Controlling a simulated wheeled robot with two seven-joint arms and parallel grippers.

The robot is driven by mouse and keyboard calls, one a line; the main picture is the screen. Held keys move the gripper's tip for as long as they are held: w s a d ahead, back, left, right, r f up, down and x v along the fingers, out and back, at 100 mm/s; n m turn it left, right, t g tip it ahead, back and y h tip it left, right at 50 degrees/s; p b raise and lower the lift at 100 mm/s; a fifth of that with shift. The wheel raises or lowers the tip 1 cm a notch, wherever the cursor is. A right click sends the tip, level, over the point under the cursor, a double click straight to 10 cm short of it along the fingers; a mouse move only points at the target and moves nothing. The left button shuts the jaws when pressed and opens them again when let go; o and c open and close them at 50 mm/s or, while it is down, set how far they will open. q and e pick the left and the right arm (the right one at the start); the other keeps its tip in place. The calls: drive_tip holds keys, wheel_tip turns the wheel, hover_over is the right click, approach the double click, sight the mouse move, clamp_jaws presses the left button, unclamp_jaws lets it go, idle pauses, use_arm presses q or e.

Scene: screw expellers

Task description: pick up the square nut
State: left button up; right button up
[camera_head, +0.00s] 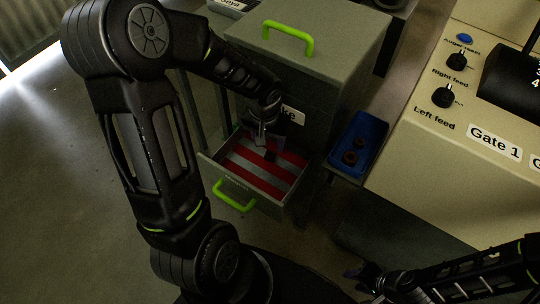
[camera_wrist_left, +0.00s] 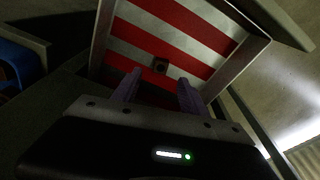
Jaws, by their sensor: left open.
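The square nut (camera_wrist_left: 160,66) is a small dark block with a hole. It lies on the red-and-white striped floor of the open drawer (camera_head: 222,167), and the drawer also shows in the left wrist view (camera_wrist_left: 100,40). My left gripper (camera_head: 268,150) reaches down into the drawer from above. In the left wrist view its two purple fingers (camera_wrist_left: 158,79) are apart, with the nut just beyond the gap between their tips. Nothing is between the fingers. In the head view I cannot make out the nut by the gripper. My right gripper (camera_head: 366,278) is low at the bottom, dark and partly seen.
The drawer has a green handle (camera_head: 236,196) and belongs to a grey cabinet (camera_head: 330,45) with another green handle (camera_head: 288,38). A blue tray (camera_head: 371,128) holding dark round parts stands right of it. A beige control panel (camera_head: 420,165) is further right. Drawer walls surround the gripper.

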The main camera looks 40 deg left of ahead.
sight(270, 154)
use_arm(q)
drive_tip(key=shift+w+f, duration=0.15)
drive_tip(key=shift+f, duration=0.85)
drive_tip(key=shift+f, duration=0.1)
drive_tip(key=f, duration=0.1)
drive_tip(key=f+b, duration=0.1)
drive_tip(key=f, duration=0.1)
drive_tip(key=w+f, duration=0.1)
drive_tip(key=f, duration=0.1)
drive_tip(key=shift+a+b, duration=0.3)
drive_tip(key=shift+c, duration=0.2)
clamp_jaws()
